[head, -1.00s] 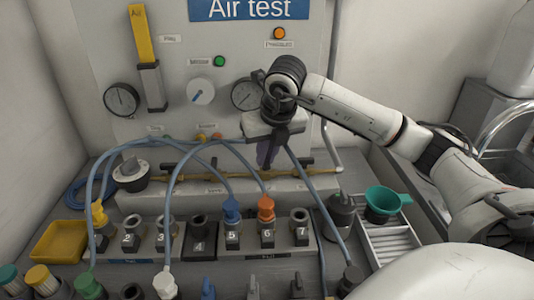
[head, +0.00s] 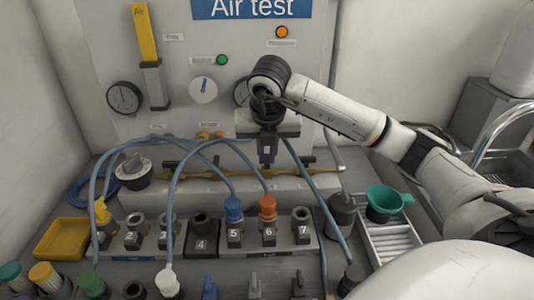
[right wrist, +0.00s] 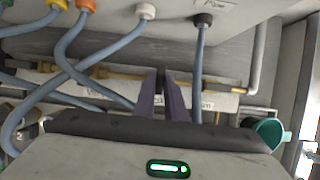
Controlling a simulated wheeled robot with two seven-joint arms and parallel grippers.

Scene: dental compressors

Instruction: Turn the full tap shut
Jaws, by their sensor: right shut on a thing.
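A brass pipe (head: 215,175) runs along the ledge under the panel, with small dark tap handles on it. My right gripper (head: 267,163) is in front of the panel, fingers pointing down at the right half of this pipe. In the right wrist view its two purple fingers (right wrist: 162,100) are close together over the pipe (right wrist: 115,74), with a small dark thing between their tips. This appears to be a tap handle, mostly hidden by the fingers. The tap's label is too small or covered to read. My left gripper is not in view.
Blue hoses (head: 177,195) arch in front of the pipe, left of and below my right gripper. Numbered sockets (head: 201,243) stand in front. A green funnel (head: 384,202) is at the right and a yellow tray (head: 62,240) at the left. Gauges (head: 124,97) are on the panel.

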